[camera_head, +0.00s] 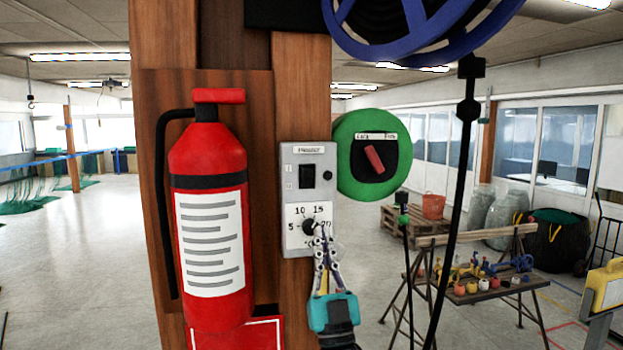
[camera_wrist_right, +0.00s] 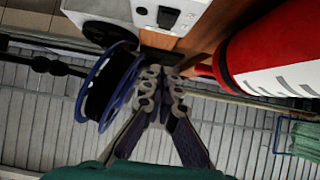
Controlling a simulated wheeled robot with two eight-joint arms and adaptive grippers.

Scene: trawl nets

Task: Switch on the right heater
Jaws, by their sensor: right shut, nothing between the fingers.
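The heater control box (camera_head: 308,200) is a grey panel on a wooden post. It carries a black rocker switch (camera_head: 306,176) at the top and a black dial knob (camera_head: 309,227) with temperature numbers below. My right gripper (camera_head: 319,235) is shut and empty, its fingertips at the lower right of the dial, overlapping the knob's edge in the picture; I cannot tell whether they touch. In the right wrist view the box (camera_wrist_right: 140,14) is at the top, above the shut fingertips (camera_wrist_right: 163,72). My left gripper is not in view.
A red fire extinguisher (camera_head: 208,210) hangs left of the box. A green round housing with a red handle (camera_head: 374,158) sits right of it. A blue reel (camera_head: 415,30) is above, with a black cable (camera_head: 455,190) hanging down. A workbench (camera_head: 480,290) stands behind right.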

